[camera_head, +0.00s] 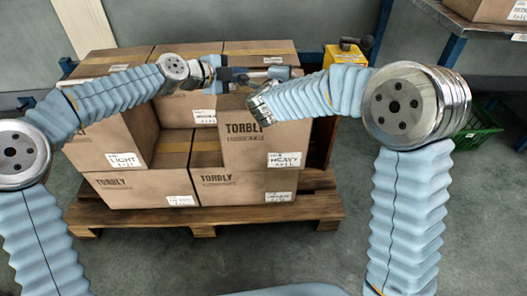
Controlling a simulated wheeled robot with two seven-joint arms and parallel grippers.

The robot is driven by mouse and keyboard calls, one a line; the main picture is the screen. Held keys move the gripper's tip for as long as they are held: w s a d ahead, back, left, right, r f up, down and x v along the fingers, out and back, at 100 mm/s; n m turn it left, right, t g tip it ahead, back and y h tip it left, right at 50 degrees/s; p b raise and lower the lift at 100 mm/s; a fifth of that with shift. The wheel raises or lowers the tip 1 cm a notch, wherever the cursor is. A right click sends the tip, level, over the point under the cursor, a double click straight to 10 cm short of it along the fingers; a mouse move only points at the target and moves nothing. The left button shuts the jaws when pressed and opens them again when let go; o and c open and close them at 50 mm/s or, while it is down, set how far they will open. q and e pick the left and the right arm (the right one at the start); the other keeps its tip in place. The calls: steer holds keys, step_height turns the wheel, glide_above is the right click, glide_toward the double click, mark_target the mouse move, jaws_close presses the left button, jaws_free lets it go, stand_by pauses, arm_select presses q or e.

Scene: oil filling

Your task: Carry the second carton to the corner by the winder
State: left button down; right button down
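Brown cartons are stacked on a wooden pallet (130,217). A carton labelled LIGHT (116,135) is at the left of the upper layer, and one labelled HEAVY (262,150) is at the right. Two TORBLY cartons, left (130,188) and right (235,187), sit below at the front. My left gripper (240,76) reaches over the stack near the HEAVY carton's top. My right wrist (262,106) bends down in front of that carton's upper part. The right gripper's fingers cannot be made out. Overlap hides whether either gripper touches a carton. Which carton is the second is not marked.
A yellow device (344,54) stands behind the pallet at the right, possibly the winder. A blue-framed shelf (490,31) carries a carton at upper right. Grey floor is clear in front of the pallet.

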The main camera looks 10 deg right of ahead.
steer(key=shift+f, duration=0.1)
arm_select(q)
steer(key=c, duration=1.6)
jaws_free()
steer(key=shift+f, duration=0.5)
arm_select(e)
steer(key=c, duration=1.5)
jaws_free()
steer(key=shift+f, duration=0.4)
arm_select(q)
steer(key=shift+o, duration=1.3)
steer(key=shift+s+r, duration=0.1)
steer(key=shift+r, duration=0.05)
arm_select(e)
steer(key=shift+o, duration=1.2)
steer(key=shift+s+r, duration=0.1)
steer(key=shift+r, duration=0.05)
arm_select(q)
steer(key=shift+o, duration=1)
arm_select(e)
steer(key=shift+o, duration=1)
arm_select(q)
steer(key=shift+a, duration=0.1)
